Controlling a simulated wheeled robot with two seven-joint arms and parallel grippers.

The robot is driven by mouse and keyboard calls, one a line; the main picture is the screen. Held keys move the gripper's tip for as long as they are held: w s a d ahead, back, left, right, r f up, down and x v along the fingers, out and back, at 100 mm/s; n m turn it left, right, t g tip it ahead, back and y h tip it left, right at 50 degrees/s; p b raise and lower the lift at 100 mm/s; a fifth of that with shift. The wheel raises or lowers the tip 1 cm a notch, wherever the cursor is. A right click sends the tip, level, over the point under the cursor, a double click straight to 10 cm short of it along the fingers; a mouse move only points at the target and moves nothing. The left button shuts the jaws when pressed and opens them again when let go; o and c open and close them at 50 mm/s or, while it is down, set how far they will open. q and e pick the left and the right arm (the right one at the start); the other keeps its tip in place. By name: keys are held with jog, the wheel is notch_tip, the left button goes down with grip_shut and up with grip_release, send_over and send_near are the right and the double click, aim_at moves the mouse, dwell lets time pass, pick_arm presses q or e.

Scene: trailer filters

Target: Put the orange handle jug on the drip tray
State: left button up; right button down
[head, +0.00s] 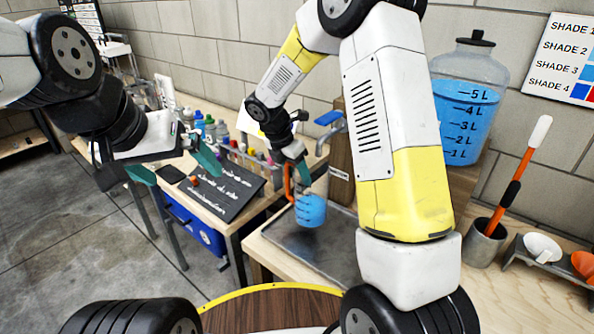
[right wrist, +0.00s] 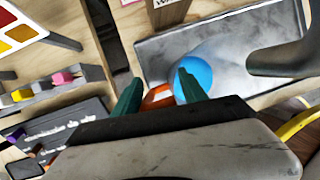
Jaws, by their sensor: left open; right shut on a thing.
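The jug (head: 311,211) holds blue liquid and has an orange handle (head: 288,182). My right gripper (head: 294,168) is shut on the orange handle; in the right wrist view the handle (right wrist: 157,97) shows between its green fingers, beside the round blue top of the jug (right wrist: 196,76). The grey metal drip tray (head: 285,240) lies on the wooden bench, also in the right wrist view (right wrist: 225,42). The jug appears upright over the tray; I cannot tell whether its base touches it. My left gripper (head: 178,172) is open and empty, left of the bench.
A large tank of blue liquid (head: 466,115) with a blue-handled tap (head: 330,119) stands behind the tray. A black board (head: 222,190) and several bottles occupy the left table. A cup with an orange-handled spatula (head: 484,243) stands at right. My right arm hides part of the tray.

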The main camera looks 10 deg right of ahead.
jog(key=shift+d+x, duration=0.15)
jog(key=shift+x, duration=0.85)
jog(key=shift+d+x, duration=0.15)
jog(key=shift+x, duration=0.85)
jog(key=shift+w, duration=0.1)
jog(key=c, duration=0.6)
grip_release()
jog(key=shift+r, duration=0.1)
jog(key=v, duration=1.2)
